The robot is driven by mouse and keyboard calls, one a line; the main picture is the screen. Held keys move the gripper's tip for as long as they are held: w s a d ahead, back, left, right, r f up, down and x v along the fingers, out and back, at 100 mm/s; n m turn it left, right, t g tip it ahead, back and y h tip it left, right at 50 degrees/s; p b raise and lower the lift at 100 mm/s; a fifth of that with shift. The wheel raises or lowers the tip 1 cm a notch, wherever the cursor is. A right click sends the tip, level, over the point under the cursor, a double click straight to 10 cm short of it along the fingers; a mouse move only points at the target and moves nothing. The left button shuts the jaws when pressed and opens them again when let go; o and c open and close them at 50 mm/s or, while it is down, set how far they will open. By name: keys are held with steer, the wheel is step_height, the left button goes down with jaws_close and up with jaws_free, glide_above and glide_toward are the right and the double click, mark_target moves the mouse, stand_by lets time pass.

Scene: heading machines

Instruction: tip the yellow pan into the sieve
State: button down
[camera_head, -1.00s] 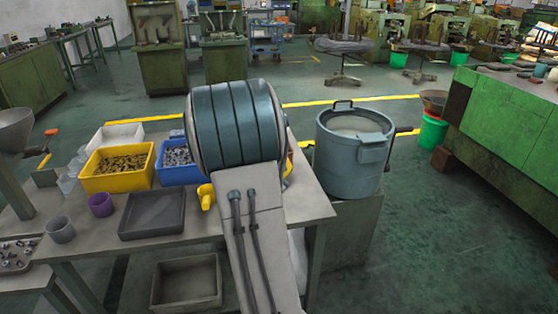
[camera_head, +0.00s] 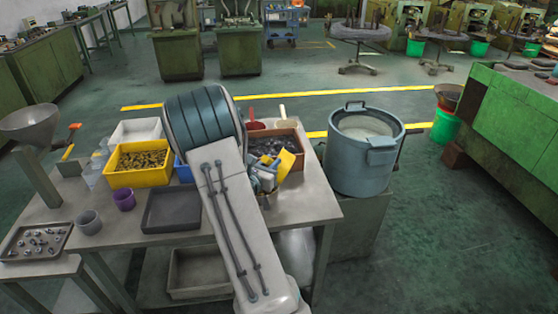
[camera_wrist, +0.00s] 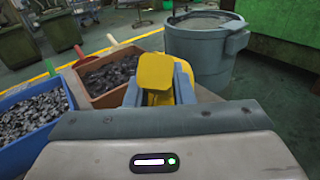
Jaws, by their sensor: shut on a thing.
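My gripper (camera_wrist: 157,98) is shut on a yellow piece, which I take to be the yellow pan (camera_wrist: 155,70). Its flat yellow end stands up between the two blue-grey fingers; the rest is hidden. In the head view the yellow pan (camera_head: 287,163) shows at the right of my wrist, over the near right part of the brown box. I cannot tell whether it holds anything. No sieve is plain to me. A brown bowl (camera_head: 449,96) sits on a green bucket at the right, too small to tell if it is one.
A brown box (camera_head: 298,140) of dark pieces stands on the table (camera_head: 318,205). A blue bin (camera_wrist: 30,120) of metal parts is beside it. A large blue-grey tub (camera_head: 360,165) stands right.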

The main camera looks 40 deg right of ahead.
steer(key=shift+w+a+f+n+h+p, duration=0.2)
steer(key=shift+w+a+n+p, duration=0.15)
steer(key=shift+w+n, duration=0.3)
steer(key=shift+w+a+f+n+h+p, duration=0.1)
steer(key=shift+w+a+f+n+p, duration=0.1)
steer(key=shift+w+a+n, duration=0.35)
steer(key=shift+w+a+f+n+h+p, duration=0.1)
steer(key=shift+w+a+f+n+p, duration=0.15)
steer(key=shift+w+n, duration=0.5)
